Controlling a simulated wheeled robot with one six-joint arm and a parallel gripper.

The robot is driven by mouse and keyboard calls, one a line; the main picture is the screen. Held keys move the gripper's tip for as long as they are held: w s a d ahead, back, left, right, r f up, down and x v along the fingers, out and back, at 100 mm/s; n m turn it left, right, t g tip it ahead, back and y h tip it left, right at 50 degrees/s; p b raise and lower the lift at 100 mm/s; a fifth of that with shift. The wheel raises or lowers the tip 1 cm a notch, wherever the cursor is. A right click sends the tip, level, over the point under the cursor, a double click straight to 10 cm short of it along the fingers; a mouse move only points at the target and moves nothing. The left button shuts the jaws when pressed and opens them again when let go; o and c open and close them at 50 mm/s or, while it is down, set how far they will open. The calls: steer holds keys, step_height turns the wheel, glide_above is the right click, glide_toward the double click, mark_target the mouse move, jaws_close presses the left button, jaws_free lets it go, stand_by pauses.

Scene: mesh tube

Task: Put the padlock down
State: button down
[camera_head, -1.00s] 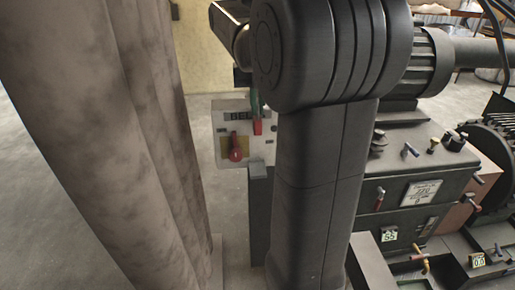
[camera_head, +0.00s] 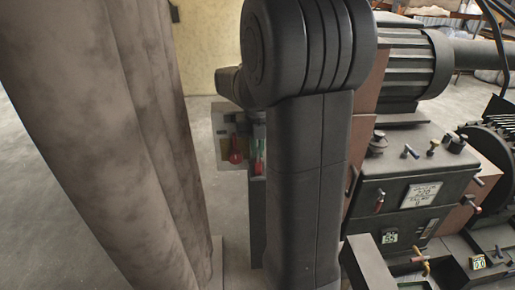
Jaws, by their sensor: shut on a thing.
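My gripper (camera_head: 260,152) shows only in part, as a narrow green and red end beside my dark arm, low in front of a grey panel. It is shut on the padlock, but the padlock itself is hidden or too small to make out. My own arm covers most of the area around it.
The grey panel (camera_head: 222,122) with a red-knobbed lever (camera_head: 235,152) stands behind my gripper. A brown mottled column (camera_head: 110,120) rises close on the left. A dark machine (camera_head: 400,200) with several levers fills the right. Bare floor (camera_head: 50,200) lies at the far left.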

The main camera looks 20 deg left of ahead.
steer(key=shift+f, duration=0.2)
steer(key=c, duration=1.6)
jaws_free()
steer(key=shift+r, duration=0.1)
step_height(320, 180, up, 12)
steer(key=shift+r, duration=0.1)
